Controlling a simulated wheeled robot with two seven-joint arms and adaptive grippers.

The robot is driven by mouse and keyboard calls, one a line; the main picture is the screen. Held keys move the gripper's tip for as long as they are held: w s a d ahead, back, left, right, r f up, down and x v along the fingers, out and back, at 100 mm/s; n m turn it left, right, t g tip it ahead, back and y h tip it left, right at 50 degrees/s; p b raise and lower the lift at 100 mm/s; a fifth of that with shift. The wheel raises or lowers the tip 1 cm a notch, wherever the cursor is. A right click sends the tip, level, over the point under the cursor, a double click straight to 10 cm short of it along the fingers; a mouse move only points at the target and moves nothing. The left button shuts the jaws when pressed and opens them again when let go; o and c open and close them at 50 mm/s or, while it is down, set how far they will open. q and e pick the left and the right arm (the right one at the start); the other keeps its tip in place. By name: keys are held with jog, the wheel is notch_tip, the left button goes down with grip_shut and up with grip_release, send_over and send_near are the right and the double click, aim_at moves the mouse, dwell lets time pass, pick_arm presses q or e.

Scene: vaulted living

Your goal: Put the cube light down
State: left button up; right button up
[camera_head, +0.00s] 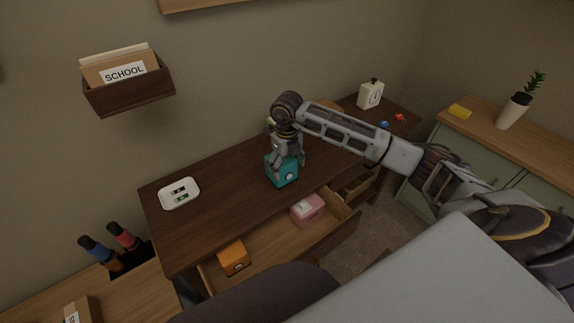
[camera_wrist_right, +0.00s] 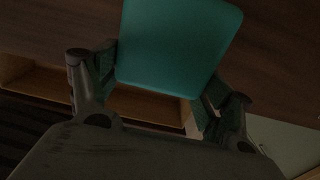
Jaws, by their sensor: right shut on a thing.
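The cube light is a teal block (camera_head: 281,172) with a round pale mark on its front face. In the head view it is at or just above the front part of the dark wooden desk (camera_head: 215,185); I cannot tell whether it touches the top. My right gripper (camera_head: 287,158) points down and is shut on it. In the right wrist view the teal cube (camera_wrist_right: 178,45) sits between the two fingers (camera_wrist_right: 160,95). My left gripper does not show.
An open drawer (camera_head: 268,265) below the desk top holds an orange box (camera_head: 233,257) and a pink box (camera_head: 307,209). A white tray (camera_head: 179,193) with small items lies on the left. A cream clock (camera_head: 370,94) stands at the right end. The desk between tray and cube is clear.

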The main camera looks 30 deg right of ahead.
jog(key=o, duration=0.8)
jog(key=shift+o, duration=1.3)
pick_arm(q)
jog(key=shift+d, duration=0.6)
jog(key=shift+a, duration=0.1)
pick_arm(e)
jog(key=shift+r, duration=0.5)
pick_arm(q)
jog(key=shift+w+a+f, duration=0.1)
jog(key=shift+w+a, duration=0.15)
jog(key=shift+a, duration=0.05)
pick_arm(e)
notch_tip(320, 180, up, 11)
jog(key=shift+r, duration=0.15)
